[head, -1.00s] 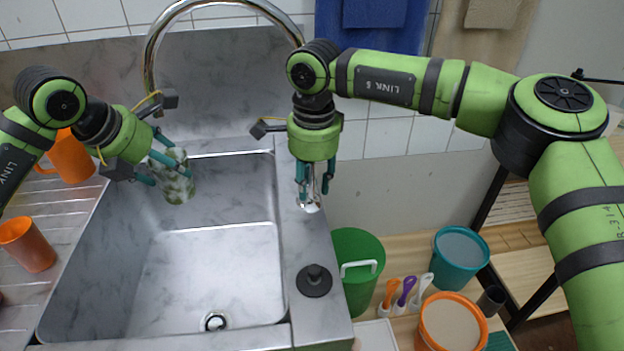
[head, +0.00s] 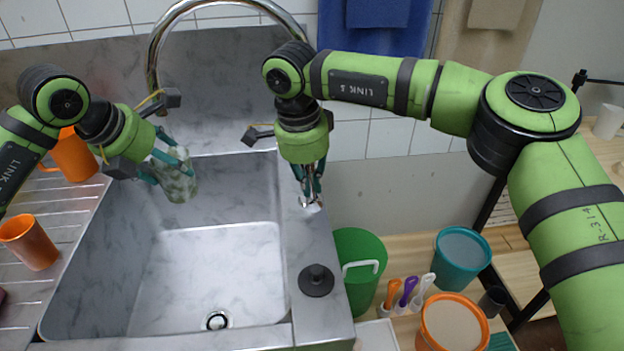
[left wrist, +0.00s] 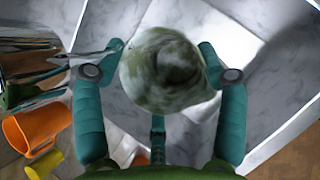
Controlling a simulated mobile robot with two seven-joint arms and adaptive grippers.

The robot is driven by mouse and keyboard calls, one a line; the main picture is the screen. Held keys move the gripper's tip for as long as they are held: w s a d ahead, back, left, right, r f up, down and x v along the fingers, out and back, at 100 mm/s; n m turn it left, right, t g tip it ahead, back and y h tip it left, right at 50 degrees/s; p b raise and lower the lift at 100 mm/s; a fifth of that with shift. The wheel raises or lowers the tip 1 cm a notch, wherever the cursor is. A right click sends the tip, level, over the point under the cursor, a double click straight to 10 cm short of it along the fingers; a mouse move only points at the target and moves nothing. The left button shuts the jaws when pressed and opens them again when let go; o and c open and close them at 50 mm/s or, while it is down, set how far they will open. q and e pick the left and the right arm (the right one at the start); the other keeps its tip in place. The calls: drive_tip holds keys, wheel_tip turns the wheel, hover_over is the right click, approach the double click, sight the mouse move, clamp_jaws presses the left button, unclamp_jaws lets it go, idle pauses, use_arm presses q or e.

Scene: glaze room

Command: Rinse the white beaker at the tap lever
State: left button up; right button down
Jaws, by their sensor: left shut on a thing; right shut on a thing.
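The white beaker (head: 178,183), smeared with green patches, is held over the back left of the sink basin (head: 210,240). My left gripper (head: 172,166) is shut on it. In the left wrist view the beaker (left wrist: 165,68) sits between the teal fingers of my left gripper (left wrist: 160,75), its inside dark and blurred. The chrome tap (head: 152,60) arches above it; no water stream can be made out. My right gripper (head: 309,188) is shut on the chrome tap lever (head: 311,202) on the sink's right rim; the fingers partly hide the lever.
Orange cups (head: 28,243) stand on the drainboard (head: 75,225) at left. A black knob (head: 316,280) sits on the right rim. A green bucket (head: 358,255), teal tub (head: 462,258) and orange tub (head: 452,322) stand right of the sink. The basin floor is clear.

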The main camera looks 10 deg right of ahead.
drive_tip(key=c, duration=1.3)
unclamp_jaws()
drive_tip(key=shift+r, duration=0.1)
drive_tip(key=r, duration=0.4)
drive_tip(key=a+r, duration=0.1)
drive_tip(key=r, duration=0.6)
drive_tip(key=shift+s+a+r, duration=0.25)
drive_tip(key=shift+s+r, duration=0.1)
drive_tip(key=shift+s, duration=0.05)
